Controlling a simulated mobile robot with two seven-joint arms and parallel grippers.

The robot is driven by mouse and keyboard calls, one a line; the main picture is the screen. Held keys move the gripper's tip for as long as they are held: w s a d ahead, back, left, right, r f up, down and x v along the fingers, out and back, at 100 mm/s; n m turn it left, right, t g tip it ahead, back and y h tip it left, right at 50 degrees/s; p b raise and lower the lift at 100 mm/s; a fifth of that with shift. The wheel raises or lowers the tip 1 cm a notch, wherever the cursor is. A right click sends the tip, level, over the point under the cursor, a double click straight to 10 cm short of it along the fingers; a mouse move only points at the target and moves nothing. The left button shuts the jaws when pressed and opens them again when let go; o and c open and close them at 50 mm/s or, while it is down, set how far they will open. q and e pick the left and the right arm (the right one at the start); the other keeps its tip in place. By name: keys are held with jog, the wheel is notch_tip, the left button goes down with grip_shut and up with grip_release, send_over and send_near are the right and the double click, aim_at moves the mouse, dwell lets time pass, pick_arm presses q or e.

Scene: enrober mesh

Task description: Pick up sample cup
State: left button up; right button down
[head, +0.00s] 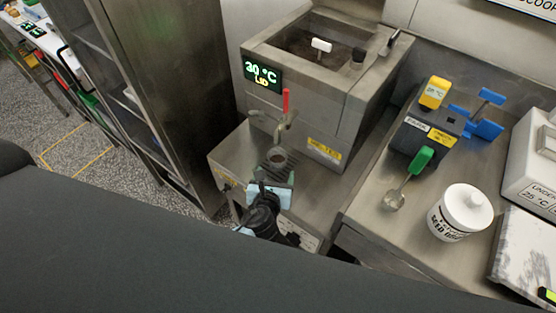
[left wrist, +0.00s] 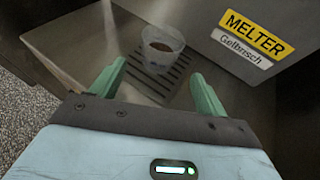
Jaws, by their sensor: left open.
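The sample cup (head: 277,157) stands under the melter's tap in the head view. In the left wrist view it is a small clear cup (left wrist: 160,46) with brown content, upright on a slotted drain grate (left wrist: 152,82). My left gripper (head: 272,178) is just on the near side of the cup. In the left wrist view its two green fingers (left wrist: 158,76) are spread apart, with the cup beyond their tips and roughly in line with the gap. Nothing is between the fingers. My right gripper is in neither view.
The steel melter (head: 325,85) with a red-handled tap (head: 286,102) rises behind and above the cup. A steel cabinet (head: 165,90) stands left.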

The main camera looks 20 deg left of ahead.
aim_at(276, 168)
pick_arm(q)
jog(key=x, duration=0.2)
jog(key=b+x, duration=0.1)
jog(key=x, duration=0.1)
jog(key=shift+s+a+f, duration=0.1)
jog(key=shift+f, duration=0.2)
jog(key=shift+w+f, duration=0.1)
jog(key=shift+w, duration=0.4)
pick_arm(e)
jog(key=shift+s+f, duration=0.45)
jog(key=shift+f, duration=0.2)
pick_arm(q)
jog(key=shift+c, duration=0.4)
jog(key=c, duration=1)
